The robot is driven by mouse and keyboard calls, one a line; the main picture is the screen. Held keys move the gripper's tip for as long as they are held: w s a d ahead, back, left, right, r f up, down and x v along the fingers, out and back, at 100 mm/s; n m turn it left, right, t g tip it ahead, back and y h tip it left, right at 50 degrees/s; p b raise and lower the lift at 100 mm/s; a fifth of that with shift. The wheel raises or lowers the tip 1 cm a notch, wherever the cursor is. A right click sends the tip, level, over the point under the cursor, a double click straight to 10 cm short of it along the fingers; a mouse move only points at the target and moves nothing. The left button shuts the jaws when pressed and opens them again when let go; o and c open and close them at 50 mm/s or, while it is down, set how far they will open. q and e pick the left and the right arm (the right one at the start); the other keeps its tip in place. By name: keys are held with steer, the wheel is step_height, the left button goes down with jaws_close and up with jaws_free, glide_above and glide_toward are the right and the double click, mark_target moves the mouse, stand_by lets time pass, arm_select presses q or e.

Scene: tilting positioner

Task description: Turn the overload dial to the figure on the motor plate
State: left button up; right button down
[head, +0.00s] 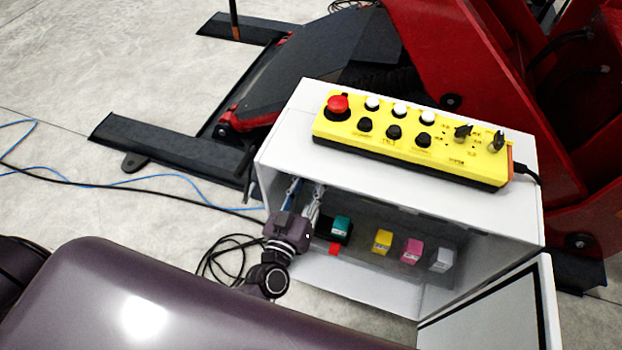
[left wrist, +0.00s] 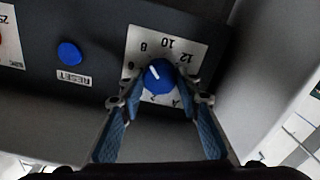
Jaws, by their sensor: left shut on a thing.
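The blue overload dial (left wrist: 158,76) sits on a white scale plate (left wrist: 165,48) with figures such as 8, 10 and 12, seen upside down in the left wrist view. Its white mark points up and left, towards the side of the 8; the exact figure is unclear. My left gripper (left wrist: 160,88) is shut on the dial, a finger on either side. In the head view my left gripper (head: 306,236) reaches into the open white cabinet (head: 390,299), its fingertips and the dial hidden. No motor plate is readable. My right gripper is out of view.
A blue RESET button (left wrist: 69,54) is left of the dial. Teal (head: 341,228), yellow (head: 382,241), pink (head: 411,250) and grey (head: 442,259) blocks sit inside the cabinet. A yellow control box (head: 400,148) lies on top. The cabinet door (head: 497,318) stands open at right.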

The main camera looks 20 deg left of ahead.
arm_select(q)
steer(key=shift+m+p, duration=2.8)
steer(key=shift+m, duration=1.4)
steer(key=o, duration=1.2)
steer(key=shift+c, duration=0.2)
steer(key=shift+s, duration=0.15)
steer(key=s, duration=1.1)
steer(key=shift+s+a, duration=0.15)
steer(key=shift+s, duration=0.25)
